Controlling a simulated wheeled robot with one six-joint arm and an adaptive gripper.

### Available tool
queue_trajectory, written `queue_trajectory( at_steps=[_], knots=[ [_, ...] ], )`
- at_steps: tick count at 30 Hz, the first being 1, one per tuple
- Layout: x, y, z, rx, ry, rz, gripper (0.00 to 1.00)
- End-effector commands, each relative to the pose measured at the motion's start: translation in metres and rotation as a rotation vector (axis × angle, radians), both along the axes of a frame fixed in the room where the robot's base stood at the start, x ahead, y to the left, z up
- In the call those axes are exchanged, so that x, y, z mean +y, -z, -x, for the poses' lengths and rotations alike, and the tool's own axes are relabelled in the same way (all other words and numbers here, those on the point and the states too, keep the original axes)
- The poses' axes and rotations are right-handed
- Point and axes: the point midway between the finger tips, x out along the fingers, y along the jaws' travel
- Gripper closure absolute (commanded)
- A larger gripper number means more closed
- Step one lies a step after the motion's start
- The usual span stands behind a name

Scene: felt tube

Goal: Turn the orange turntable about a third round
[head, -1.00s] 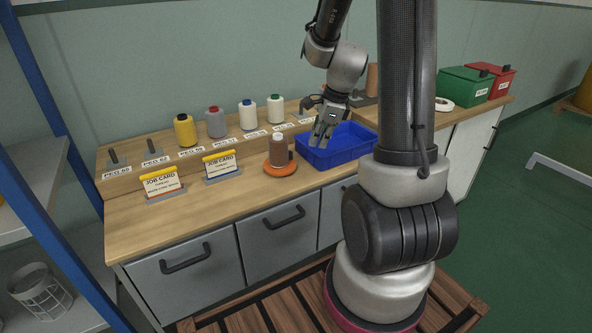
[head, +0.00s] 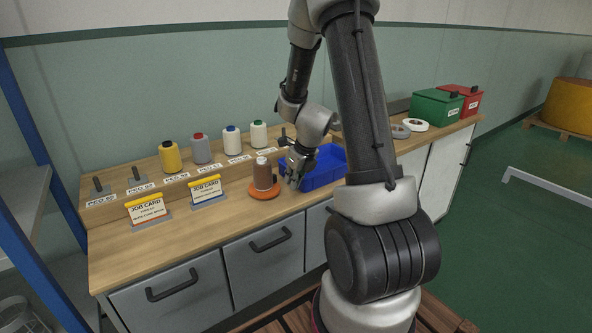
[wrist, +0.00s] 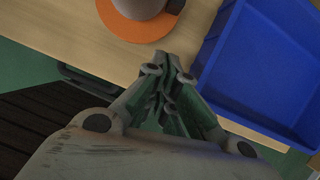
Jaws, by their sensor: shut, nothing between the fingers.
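The orange turntable (head: 264,193) is a flat disc on the wooden bench, left of the blue bin. My gripper (head: 295,184) is shut and empty, just right of the turntable in the head view. My fingertips (wrist: 168,58) point toward the rim with a small gap in the picture. Contact cannot be told.
The blue bin (head: 325,177) stands close on the right of my gripper. Job cards (head: 147,209) stand left of the turntable. Several thread cones (head: 201,149) stand on pegs behind. Bare bench (head: 190,238) lies in front of the cards.

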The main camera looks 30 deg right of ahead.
Motion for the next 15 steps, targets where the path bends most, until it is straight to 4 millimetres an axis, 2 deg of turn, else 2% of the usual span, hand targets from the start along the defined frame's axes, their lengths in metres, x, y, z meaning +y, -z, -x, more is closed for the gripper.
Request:
queue_trajectory(
  at_steps=[1, 3, 9, 15],
  knots=[
    [0.001, 0.011, -0.003, 0.003, 0.001, -0.002, 1.0],
    [0.003, 0.018, -0.012, 0.0, -0.002, 0.001, 1.0],
    [0.008, 0.016, -0.037, 0.0, -0.004, 0.001, 1.0],
    [0.009, 0.015, -0.045, -0.001, -0.001, 0.0, 1.0]
  ],
)
